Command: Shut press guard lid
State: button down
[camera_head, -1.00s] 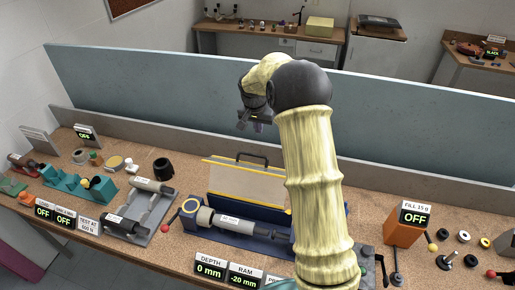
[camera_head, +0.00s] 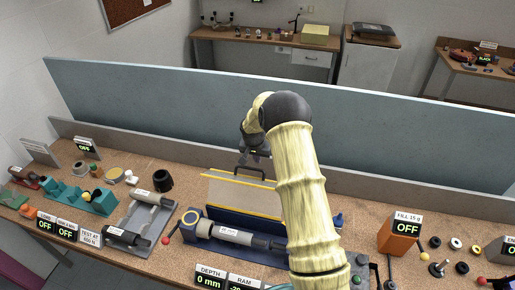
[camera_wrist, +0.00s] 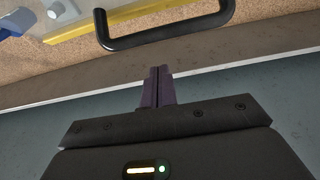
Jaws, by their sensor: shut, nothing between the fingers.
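The press (camera_head: 238,233) stands on the bench with a grey ram lying along its blue base. Its guard lid (camera_head: 243,194) is raised behind the ram, a clear panel with a yellow edge and a black handle (camera_head: 249,172) on its far side. In the wrist view the black handle (camera_wrist: 165,38) and yellow edge (camera_wrist: 130,16) show at the top. My gripper (camera_head: 262,154) is above and behind the lid, near the handle. In the wrist view my gripper (camera_wrist: 160,72) is shut and empty, its fingertips apart from the handle in the picture.
A blue-grey partition (camera_head: 380,130) and a low grey ledge (camera_head: 130,136) run behind the press. A test fixture (camera_head: 145,218) stands to the left. An orange dispenser (camera_head: 397,238) and several small parts are to the right.

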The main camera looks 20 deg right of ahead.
jog(key=s, duration=0.1)
jog(key=s+a+p, duration=0.1)
jog(key=shift+s+a+r, duration=0.2)
jog(key=shift+s+a, duration=0.1)
jog(key=shift+s, duration=0.1)
jog(key=shift+w+a, duration=0.1)
